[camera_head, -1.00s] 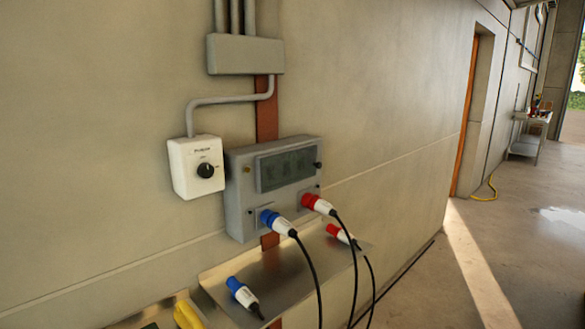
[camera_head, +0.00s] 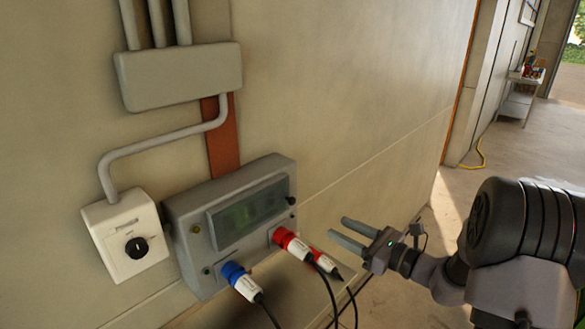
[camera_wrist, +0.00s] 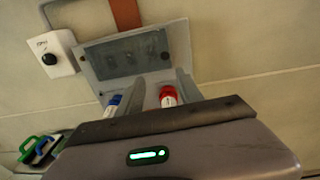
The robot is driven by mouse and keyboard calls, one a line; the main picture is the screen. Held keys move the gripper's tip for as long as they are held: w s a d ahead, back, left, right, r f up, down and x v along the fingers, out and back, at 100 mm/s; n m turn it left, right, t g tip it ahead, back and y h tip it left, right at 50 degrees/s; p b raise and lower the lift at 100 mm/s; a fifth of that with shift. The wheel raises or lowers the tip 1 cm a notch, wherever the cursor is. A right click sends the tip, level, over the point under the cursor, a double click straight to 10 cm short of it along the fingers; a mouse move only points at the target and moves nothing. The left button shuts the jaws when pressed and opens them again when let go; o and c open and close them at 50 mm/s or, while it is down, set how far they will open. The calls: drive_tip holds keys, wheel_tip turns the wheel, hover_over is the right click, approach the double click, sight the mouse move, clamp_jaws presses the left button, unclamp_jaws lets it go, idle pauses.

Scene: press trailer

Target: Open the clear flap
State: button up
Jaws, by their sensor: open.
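The clear flap (camera_head: 248,208) is a dark see-through window on the front of a grey wall box (camera_head: 187,226). It looks shut, with a small knob at each side. The flap also shows in the wrist view (camera_wrist: 127,53), above my fingertips. A blue plug (camera_head: 240,280) and a red plug (camera_head: 290,243) sit in the box's lower sockets. My gripper (camera_head: 350,234) is open and empty, to the right of the box and apart from the flap. In the wrist view its two fingers (camera_wrist: 160,88) point toward the box, with the red plug between them.
A white switch box (camera_head: 124,238) with a black knob is left of the grey box. A grey junction box (camera_head: 178,75) with conduits is above. A metal shelf (camera_head: 300,287) lies below, with another red plug (camera_head: 327,264) and hanging black cables. The wall to the right is bare.

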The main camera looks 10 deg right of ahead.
drive_tip(key=w+d, duration=0.1)
approach(294, 201)
drive_tip(key=shift+m+t, duration=0.3)
drive_tip(key=x, duration=0.8)
drive_tip(key=shift+s+a+f, duration=0.1)
drive_tip(key=shift+a+f, duration=0.05)
drive_tip(key=shift+a, duration=0.15)
drive_tip(key=shift+w+a, duration=0.3)
drive_tip(key=shift+w, duration=0.2)
clamp_jaws()
